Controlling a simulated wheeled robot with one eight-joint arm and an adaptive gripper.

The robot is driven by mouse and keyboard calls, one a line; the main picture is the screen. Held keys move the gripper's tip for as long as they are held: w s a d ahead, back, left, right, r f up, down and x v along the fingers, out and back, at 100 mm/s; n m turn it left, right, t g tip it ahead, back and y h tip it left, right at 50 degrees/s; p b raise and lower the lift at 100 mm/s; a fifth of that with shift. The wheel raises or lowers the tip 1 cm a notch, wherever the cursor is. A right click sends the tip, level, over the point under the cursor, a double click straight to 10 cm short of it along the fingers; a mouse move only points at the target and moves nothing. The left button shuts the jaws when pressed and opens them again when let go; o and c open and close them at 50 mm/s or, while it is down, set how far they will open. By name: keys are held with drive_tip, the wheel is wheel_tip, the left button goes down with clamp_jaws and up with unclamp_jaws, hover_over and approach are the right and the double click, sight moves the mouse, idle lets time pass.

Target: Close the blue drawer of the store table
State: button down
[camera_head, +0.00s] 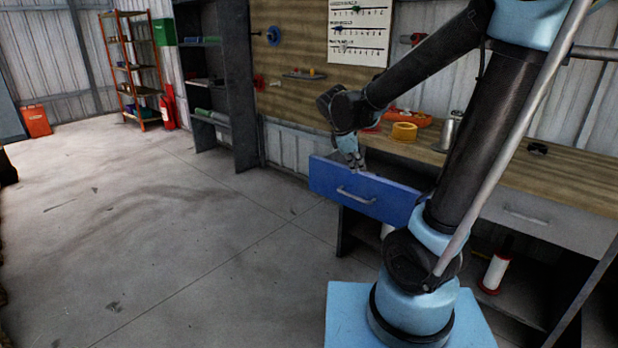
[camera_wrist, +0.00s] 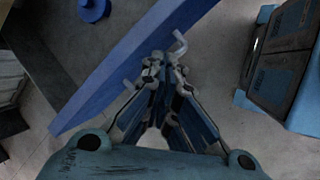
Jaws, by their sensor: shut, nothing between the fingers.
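The blue drawer (camera_head: 322,178) of the store table (camera_head: 580,187) stands pulled out, its front panel well forward of the table. A pale bar handle (camera_head: 356,195) is on its front. My gripper (camera_head: 355,163) is shut and empty, pointing down at the upper edge of the drawer front. In the wrist view, the drawer's blue edge (camera_wrist: 90,100) runs diagonally, and my fingertips (camera_wrist: 164,62) are beside it, near the handle (camera_wrist: 179,44). I cannot tell whether they touch. My arm hides the drawer's right end in the head view.
A grey drawer (camera_head: 545,218) sits at the right. A dark shelf unit (camera_head: 222,85) stands left of the table. The floor (camera_head: 190,240) in front is clear.

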drive_tip(key=w+a+f+n+t+h, duration=0.1)
drive_tip(key=w+a+f+n+t, duration=0.15)
drive_tip(key=a+n, duration=0.65)
drive_tip(key=w+a+f+n+t, duration=0.1)
drive_tip(key=w+a+f+n, duration=0.25)
drive_tip(key=a, duration=1.15)
approach(315, 179)
wheel_tip(315, 179, down, 4)
drive_tip(key=w, duration=0.1)
drive_tip(key=shift+w+d+r+m, duration=0.2)
drive_tip(key=shift+w+d+m, duration=0.25)
drive_tip(key=shift+w+d, duration=0.4)
